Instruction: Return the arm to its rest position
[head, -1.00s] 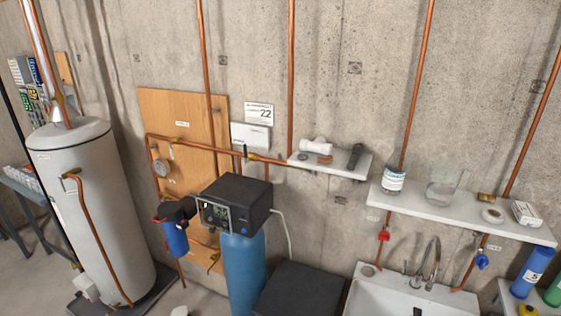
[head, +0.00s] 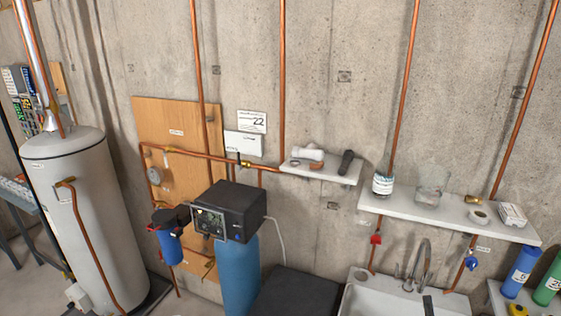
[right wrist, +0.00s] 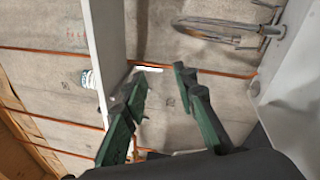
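My right gripper (right wrist: 158,88) shows in the right wrist view with its two dark green fingers apart and nothing between them. It is in the air near the white sink (right wrist: 290,85) and below the edge of a white shelf (right wrist: 104,40). In the head view only a small dark piece, which looks like the tip of this gripper, shows at the bottom edge over the sink. The rest of my right arm is out of the head view. My left gripper is in neither view.
The faucet (head: 424,265) stands at the sink's back. The long shelf (head: 450,216) above carries a labelled jar (head: 383,184), a glass container (head: 430,190) and small items. A black box (head: 295,295) stands left of the sink. Bottles (head: 522,270) stand at right.

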